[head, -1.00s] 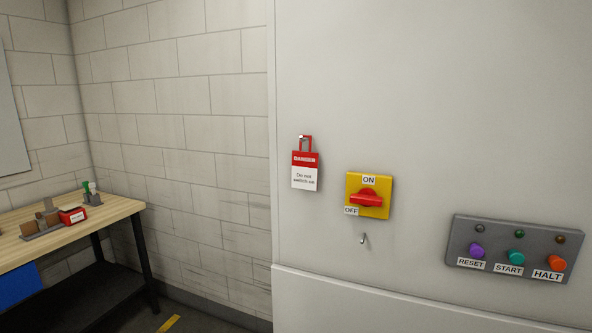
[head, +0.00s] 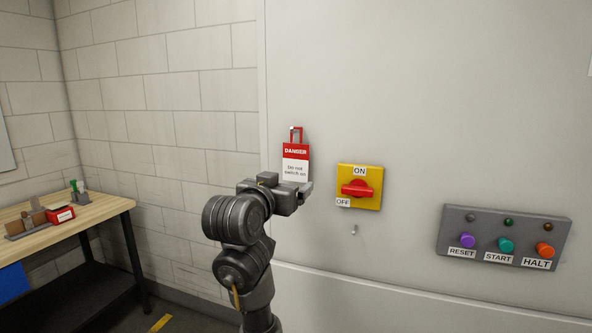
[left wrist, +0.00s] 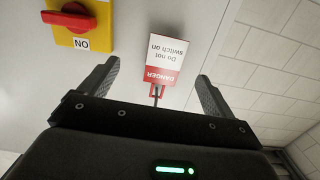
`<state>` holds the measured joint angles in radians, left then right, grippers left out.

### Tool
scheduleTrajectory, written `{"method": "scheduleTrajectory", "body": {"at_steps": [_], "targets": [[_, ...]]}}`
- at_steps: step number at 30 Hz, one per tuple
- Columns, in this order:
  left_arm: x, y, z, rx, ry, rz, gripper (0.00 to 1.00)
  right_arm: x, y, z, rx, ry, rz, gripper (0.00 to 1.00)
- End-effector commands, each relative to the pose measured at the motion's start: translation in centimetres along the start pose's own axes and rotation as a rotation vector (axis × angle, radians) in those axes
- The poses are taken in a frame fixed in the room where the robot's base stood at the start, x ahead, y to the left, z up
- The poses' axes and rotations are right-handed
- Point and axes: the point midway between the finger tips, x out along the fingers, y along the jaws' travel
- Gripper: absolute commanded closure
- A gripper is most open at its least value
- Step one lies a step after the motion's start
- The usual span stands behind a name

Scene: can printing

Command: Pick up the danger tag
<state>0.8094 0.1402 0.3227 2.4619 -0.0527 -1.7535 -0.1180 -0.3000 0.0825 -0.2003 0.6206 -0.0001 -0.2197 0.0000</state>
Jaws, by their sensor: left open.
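The danger tag (head: 296,163) is red and white with a red loop at its top. It hangs from a small hook on the pale cabinet wall. My left gripper (head: 307,188) is at the lower edge of the tag in the head view, partly covering its bottom. In the left wrist view the tag (left wrist: 161,58) appears upside down, and the open fingers of my left gripper (left wrist: 158,82) stand on either side of it with gaps. It is not held. My right gripper is not in view.
A yellow switch with a red knob (head: 357,188) is right of the tag, with a small empty hook (head: 354,230) below it. A grey button panel (head: 503,237) is further right. A wooden workbench (head: 110,207) stands at the left.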

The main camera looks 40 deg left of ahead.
Motion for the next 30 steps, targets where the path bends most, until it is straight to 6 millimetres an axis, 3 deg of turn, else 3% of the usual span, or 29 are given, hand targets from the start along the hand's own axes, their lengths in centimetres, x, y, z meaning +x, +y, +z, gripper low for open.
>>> {"method": "scheduleTrajectory", "body": {"at_steps": [3,9,19,24,30], "targets": [[-1.4,-0.9,-1.9,-0.022,0.046,-0.015,0.11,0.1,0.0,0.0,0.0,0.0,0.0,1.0],[-1.6,-1.1,-2.5,-0.027,0.053,-0.018,0.11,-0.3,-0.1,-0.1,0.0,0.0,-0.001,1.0],[1.3,-1.1,-3.0,-0.027,0.048,-0.019,0.11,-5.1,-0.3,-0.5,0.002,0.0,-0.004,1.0],[3.5,-1.2,-2.6,-0.027,0.05,-0.018,0.11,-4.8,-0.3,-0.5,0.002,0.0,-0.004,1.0],[4.0,-1.2,-2.5,-0.026,0.053,-0.018,0.11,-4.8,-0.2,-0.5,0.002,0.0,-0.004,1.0]]}}
